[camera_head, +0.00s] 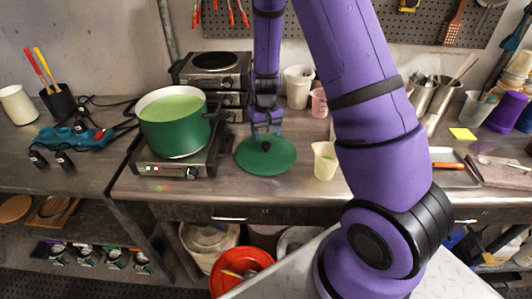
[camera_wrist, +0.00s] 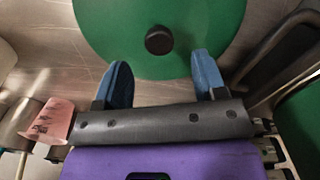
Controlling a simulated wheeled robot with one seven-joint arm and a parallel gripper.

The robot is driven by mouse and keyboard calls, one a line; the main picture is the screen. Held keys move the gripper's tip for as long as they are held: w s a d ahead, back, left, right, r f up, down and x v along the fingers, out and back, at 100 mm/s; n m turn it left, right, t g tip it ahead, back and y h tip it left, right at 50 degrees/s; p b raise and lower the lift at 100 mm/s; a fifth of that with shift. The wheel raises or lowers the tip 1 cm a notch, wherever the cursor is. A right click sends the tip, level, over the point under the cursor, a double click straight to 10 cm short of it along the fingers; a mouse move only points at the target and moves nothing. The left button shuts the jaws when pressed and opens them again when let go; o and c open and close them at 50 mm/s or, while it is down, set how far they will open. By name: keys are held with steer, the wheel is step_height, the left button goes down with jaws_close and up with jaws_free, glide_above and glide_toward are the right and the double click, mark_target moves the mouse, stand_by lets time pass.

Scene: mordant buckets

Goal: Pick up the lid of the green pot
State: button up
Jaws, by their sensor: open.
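The green lid (camera_head: 266,160) lies flat on the metal counter, to the right of the green pot (camera_head: 176,126). The pot stands on a hot plate and holds light green liquid. In the wrist view the lid (camera_wrist: 110,25) fills the upper middle, with its round black knob (camera_wrist: 159,40) near its centre. My gripper (camera_head: 266,132) points down above the lid. Its blue fingers (camera_wrist: 164,75) are open and empty in the wrist view. The knob is beyond the fingertips and roughly midway between them, apart from both.
The hot plate (camera_head: 174,165) is left of the lid. A white pitcher (camera_head: 298,88) and a pink cup (camera_head: 319,103) stand behind. The counter's front edge is just ahead of the lid, with an orange bucket (camera_head: 241,268) below.

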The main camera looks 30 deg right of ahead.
mark_target(266, 144)
steer(key=shift+f, duration=2.6)
steer(key=c, duration=1.1)
steer(key=shift+c, duration=0.2)
steer(key=shift+r, duration=0.15)
